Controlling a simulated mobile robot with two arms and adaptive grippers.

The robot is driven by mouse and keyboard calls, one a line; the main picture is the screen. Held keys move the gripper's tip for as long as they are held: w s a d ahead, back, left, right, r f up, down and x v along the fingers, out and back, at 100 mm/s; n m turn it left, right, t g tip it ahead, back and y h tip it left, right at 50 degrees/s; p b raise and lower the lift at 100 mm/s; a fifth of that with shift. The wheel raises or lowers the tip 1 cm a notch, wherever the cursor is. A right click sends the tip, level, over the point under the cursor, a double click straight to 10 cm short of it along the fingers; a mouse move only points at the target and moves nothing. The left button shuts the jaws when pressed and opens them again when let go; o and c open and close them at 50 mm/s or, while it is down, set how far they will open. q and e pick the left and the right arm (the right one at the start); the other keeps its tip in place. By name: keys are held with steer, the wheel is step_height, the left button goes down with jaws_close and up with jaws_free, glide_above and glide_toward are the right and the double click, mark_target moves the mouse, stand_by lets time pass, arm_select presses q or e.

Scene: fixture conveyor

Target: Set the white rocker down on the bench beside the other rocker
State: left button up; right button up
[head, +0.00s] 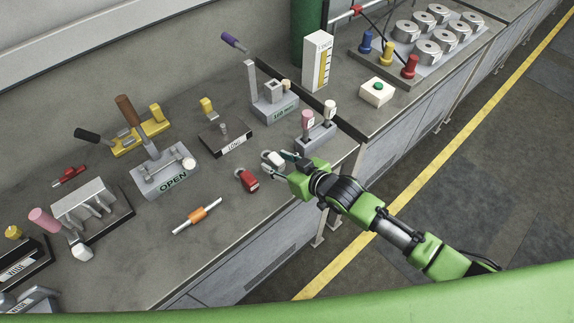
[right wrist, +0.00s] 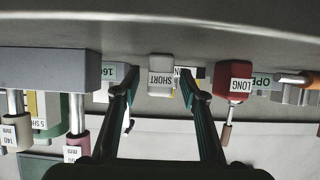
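The white rocker (head: 271,158), labelled SHORT, stands on the bench (head: 255,217) close to the red rocker (head: 248,181), labelled LONG. The two are a small gap apart. My right gripper (head: 281,166) is at the white rocker, on its right side in the head view. In the right wrist view, which is upside down, the white rocker (right wrist: 161,78) is between the spread fingertips of my right gripper (right wrist: 157,76), with a gap on each side. The red rocker (right wrist: 234,82) is outside the fingers there. My left gripper is out of view.
A grey block with pink and white-topped pins (head: 316,136) stands just behind my right gripper. An orange-banded rod (head: 197,214) lies in front. Bench in front of the red rocker is clear.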

steer(key=v, duration=1.1)
steer(key=shift+s+d+r, duration=0.15)
steer(key=shift+s, duration=0.1)
stand_by(0.6)
